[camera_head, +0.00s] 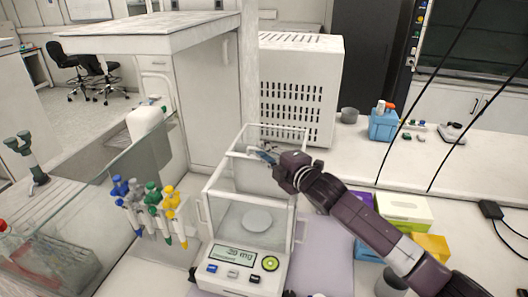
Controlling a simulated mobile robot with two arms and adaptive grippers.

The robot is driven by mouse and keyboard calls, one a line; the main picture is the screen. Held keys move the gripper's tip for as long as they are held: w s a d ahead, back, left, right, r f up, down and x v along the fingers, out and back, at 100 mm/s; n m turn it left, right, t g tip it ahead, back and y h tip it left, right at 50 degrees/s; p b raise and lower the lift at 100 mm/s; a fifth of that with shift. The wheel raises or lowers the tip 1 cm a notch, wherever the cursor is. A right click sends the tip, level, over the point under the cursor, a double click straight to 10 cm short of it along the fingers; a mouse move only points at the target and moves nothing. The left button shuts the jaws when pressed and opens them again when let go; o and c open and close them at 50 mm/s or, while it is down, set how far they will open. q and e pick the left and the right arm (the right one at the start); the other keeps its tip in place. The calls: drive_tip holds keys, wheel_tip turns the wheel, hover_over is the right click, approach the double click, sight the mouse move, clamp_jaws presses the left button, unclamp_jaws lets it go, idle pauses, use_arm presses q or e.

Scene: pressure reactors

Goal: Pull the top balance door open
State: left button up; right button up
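The balance (237,255) stands on the bench, with a glass draft shield around a round weighing pan (257,220). Its display is lit and its lower front has buttons. The top of the shield has a white-framed edge at the back. My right gripper (264,153) is at the top of the shield, its fingers pointing left over the top door area. The fingers are small and partly hidden by the wrist, so I cannot tell whether they are apart or touch the door's handle. My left gripper is not in view.
A white vented box (300,85) stands right behind the balance. Several colored pipettes (150,200) hang on a rack at the left. A blue box (383,125) and a green-white box (404,207) are at the right. My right arm crosses the bench's right side.

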drive_tip(key=v, duration=1.2)
drive_tip(key=shift+f, duration=0.1)
